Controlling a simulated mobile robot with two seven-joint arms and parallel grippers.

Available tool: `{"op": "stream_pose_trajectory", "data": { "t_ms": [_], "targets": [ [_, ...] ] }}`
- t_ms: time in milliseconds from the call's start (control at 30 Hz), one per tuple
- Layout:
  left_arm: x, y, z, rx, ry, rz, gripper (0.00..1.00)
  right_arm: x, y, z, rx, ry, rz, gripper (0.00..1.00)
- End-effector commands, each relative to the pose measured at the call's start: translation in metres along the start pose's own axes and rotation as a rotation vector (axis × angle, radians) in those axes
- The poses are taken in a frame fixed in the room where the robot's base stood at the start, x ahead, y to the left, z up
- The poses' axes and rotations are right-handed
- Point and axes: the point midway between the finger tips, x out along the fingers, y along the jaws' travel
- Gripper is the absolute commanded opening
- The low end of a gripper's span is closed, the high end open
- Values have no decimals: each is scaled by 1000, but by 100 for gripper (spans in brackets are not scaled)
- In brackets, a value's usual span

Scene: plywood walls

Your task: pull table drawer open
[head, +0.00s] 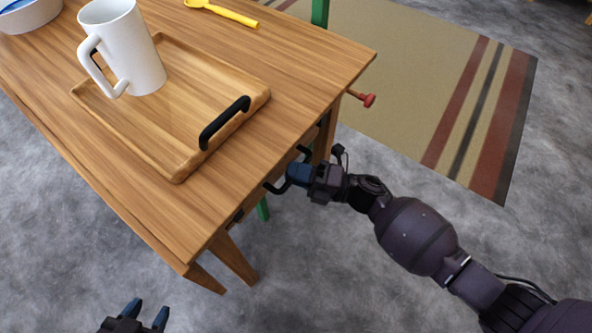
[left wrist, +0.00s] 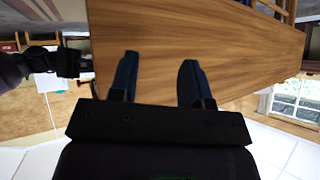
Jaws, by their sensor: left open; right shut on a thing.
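The wooden table (head: 225,208) fills the upper left of the head view. Under its right edge a black drawer handle (head: 275,188) sticks out; the drawer front is mostly hidden by the tabletop. My right gripper (head: 293,173) is shut on this handle, beside the table edge. My left gripper (head: 146,316) is open and empty at the bottom of the head view, apart from the table. Its two spread fingers also show in the left wrist view (left wrist: 158,80), in front of a brown wooden surface.
On the table stand a wooden tray (head: 135,140) with a black handle, a white mug (head: 135,55), a yellow utensil (head: 230,13) and a bowl (head: 30,17). A red knob (head: 368,100) juts out past the table's right edge. A striped rug (head: 420,80) lies beyond; the grey floor is clear.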

Motion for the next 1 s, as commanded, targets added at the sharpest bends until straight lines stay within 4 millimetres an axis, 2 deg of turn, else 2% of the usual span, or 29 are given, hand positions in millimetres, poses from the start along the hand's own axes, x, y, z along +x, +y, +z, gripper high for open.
{"op": "stream_pose_trajectory", "data": {
  "t_ms": [167,367,567,1000],
  "targets": [
    [-1,0,0,-2,-2,-1,44,-2,0,-1,0,0,0,0],
    [-3,-1,-3,-8,3,-3,44,-20,6,-8,-1,0,-1,0],
    [-5,-3,-1,-20,-4,-6,44,-60,15,-24,-2,-1,-3,0],
    [-9,-4,3,-51,-26,-9,44,-171,37,-71,0,0,-4,0]
  ]
}}
